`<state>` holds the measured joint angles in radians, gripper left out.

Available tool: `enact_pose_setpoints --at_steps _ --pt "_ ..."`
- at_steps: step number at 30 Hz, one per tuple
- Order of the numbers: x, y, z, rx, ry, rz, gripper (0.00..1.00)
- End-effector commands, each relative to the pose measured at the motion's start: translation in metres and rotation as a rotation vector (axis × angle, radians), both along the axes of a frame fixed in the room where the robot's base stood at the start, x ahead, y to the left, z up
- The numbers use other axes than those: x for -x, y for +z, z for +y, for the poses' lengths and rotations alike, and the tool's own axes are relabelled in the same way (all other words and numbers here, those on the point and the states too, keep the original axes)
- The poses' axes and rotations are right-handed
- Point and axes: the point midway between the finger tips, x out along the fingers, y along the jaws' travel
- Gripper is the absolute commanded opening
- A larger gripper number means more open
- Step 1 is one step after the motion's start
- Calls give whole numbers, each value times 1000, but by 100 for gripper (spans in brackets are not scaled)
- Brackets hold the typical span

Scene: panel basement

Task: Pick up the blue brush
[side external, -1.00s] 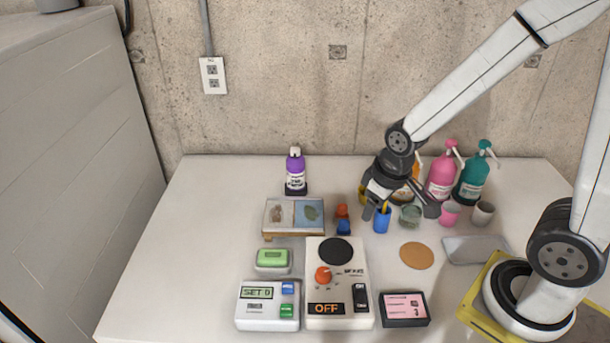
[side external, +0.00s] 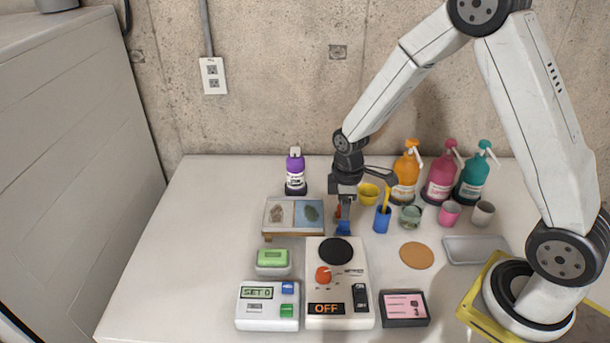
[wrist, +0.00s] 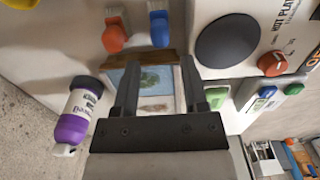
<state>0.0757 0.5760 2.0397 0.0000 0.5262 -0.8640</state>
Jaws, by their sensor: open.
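The blue brush (side external: 344,229) lies on the table just behind the hot plate, right of the wooden tray (side external: 267,237). The blue brush also shows at the top of the wrist view (wrist: 158,30), ahead of the gap between my fingertips and apart from them. An orange-red brush (wrist: 115,38) lies beside it; in the side view my gripper partly hides it. My gripper (side external: 346,208) points down above these brushes. In the wrist view my gripper (wrist: 158,63) is open and empty, with the tray visible between its fingers.
The hot plate (side external: 335,255) with its dark disc and red knob is in front. A blue cup (side external: 382,222) holding a yellow item stands to the right, near several bottles and cups. A purple bottle (side external: 295,172) stands behind the tray. The table's left side is clear.

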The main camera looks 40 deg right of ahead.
Motion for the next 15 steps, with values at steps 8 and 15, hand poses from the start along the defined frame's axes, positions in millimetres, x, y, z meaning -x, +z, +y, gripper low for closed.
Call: enact_pose_setpoints --at_steps 8,15 --pt "1 -15 0 0 -2 1 56" --pt "1 -26 0 0 -3 0 56"
